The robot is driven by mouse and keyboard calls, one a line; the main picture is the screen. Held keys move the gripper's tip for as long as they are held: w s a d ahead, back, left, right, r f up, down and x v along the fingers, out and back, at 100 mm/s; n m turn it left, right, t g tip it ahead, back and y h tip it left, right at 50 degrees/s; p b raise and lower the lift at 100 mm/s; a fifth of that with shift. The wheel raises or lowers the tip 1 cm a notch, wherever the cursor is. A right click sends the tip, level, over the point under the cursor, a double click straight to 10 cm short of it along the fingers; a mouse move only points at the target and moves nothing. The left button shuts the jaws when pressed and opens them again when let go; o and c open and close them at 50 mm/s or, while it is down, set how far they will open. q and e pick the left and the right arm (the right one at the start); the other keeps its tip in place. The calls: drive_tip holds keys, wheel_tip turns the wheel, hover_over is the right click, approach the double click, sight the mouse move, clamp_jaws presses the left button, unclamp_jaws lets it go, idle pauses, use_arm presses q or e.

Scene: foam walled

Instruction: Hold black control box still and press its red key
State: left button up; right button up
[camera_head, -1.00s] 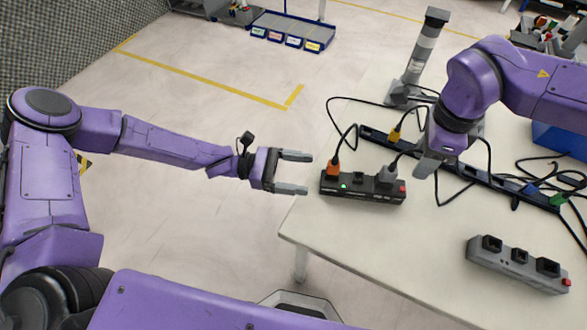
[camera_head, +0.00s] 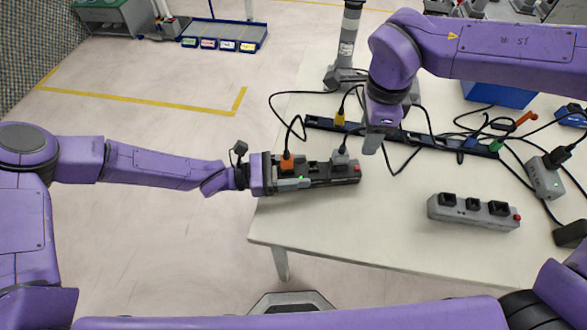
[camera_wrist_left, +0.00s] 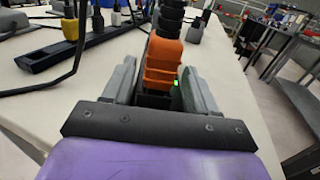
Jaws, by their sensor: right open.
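The black control box (camera_head: 330,172) lies near the table's left edge, with an orange plug (camera_head: 287,162) and a grey plug (camera_head: 340,158) in its top. Its red key (camera_head: 357,167) is at the right end. My left gripper (camera_head: 295,172) has its fingers along both long sides of the box's left end, shut on it. In the left wrist view the fingers flank the box closely, and the orange plug (camera_wrist_left: 163,60) stands between them. My right gripper (camera_head: 372,143) points down, open, a little behind and right of the red key, apart from it.
A long black power strip (camera_head: 430,143) with cables lies behind the box. A grey box with a red key (camera_head: 473,211) lies to the right on the table (camera_head: 390,230). A grey post (camera_head: 349,45) stands at the back. The table's front is clear.

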clamp_jaws()
idle(1.6)
